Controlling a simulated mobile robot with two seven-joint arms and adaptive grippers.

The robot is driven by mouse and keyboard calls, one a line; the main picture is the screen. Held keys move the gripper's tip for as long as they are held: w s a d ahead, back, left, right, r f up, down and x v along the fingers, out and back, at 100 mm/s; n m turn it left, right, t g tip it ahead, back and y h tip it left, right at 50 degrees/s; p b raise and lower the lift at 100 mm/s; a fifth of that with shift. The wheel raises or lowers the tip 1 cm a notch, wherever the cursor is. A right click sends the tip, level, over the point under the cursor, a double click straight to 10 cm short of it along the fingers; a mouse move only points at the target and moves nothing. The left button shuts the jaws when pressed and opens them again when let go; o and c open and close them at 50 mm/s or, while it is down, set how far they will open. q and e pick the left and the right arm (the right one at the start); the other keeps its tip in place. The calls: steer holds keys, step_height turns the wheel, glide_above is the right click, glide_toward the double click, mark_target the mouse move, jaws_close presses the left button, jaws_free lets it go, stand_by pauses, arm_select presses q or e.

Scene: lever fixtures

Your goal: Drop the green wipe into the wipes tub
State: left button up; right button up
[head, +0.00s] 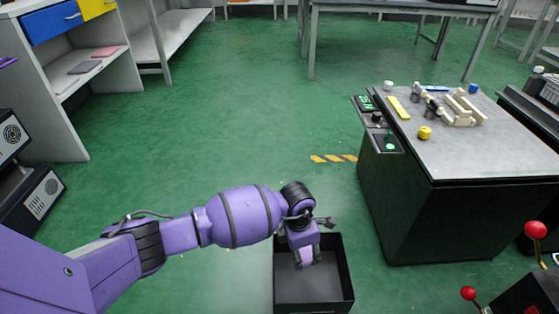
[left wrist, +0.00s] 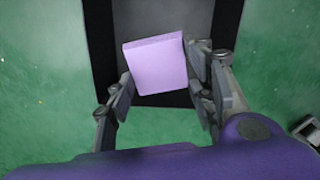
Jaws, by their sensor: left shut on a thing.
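My left gripper (head: 306,258) is over the open black tub (head: 347,272), pointing down. In the left wrist view its fingers (left wrist: 162,82) are shut on a pale lilac, square-faced block or folded wipe (left wrist: 158,68). The held thing looks lilac, not green, and I see no green wipe in either view. The tub also shows in the left wrist view (left wrist: 227,24), behind the held thing, with a grey floor inside. The held thing is over the tub's opening; its height above the floor is hard to tell. My right gripper is not in view.
A dark cabinet with a grey top (head: 470,150) stands to the right, bearing small parts and a yellow knob (head: 425,132). Red-knobbed levers (head: 535,230) are at the lower right. A white shelf unit (head: 100,75) stands at the left. Green floor (head: 230,120) is open between.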

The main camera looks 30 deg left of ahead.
arm_select(q)
steer(key=shift+w+d+f, duration=0.1)
steer(key=shift+w+f, duration=0.05)
steer(key=shift+w, duration=0.05)
steer(key=o, duration=1.2)
steer(key=shift+r, duration=0.3)
step_height(320, 180, up, 11)
steer(key=s+a, duration=0.1)
steer(key=shift+r, duration=0.2)
